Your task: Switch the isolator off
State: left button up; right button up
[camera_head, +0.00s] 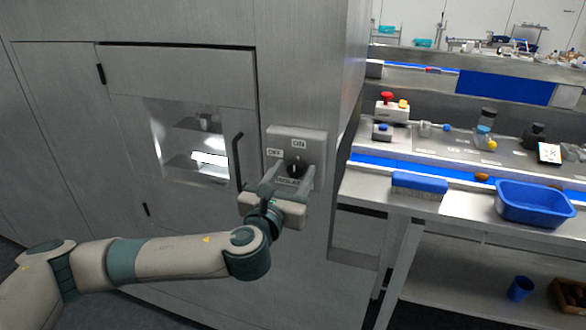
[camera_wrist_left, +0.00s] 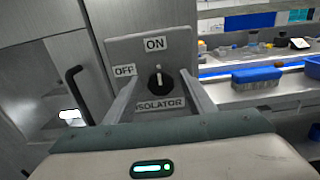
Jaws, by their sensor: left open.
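The isolator is a grey box (camera_head: 318,142) on the metal cabinet wall, with a black rotary knob (camera_head: 295,170) in its face. In the left wrist view the knob (camera_wrist_left: 160,83) has a white mark pointing up toward the ON label (camera_wrist_left: 155,44). The OFF label (camera_wrist_left: 124,70) is to the knob's left, and an ISOLATOR label (camera_wrist_left: 160,104) is below. My left gripper (camera_head: 289,178) is open in front of the box, one finger on each side of the knob, with gaps between. Whether the fingertips touch the box face is unclear. My right gripper is not in view.
A cabinet door with a window and a dark vertical handle (camera_head: 237,160) is just left of the isolator. To the right, a steel bench holds a blue brush (camera_head: 420,184), a blue bin (camera_head: 535,203) and a red-button box (camera_head: 391,108).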

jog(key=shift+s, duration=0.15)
pick_arm(q)
jog(key=shift+s, duration=0.1)
jog(key=c, duration=1)
jog(key=shift+c, duration=0.2)
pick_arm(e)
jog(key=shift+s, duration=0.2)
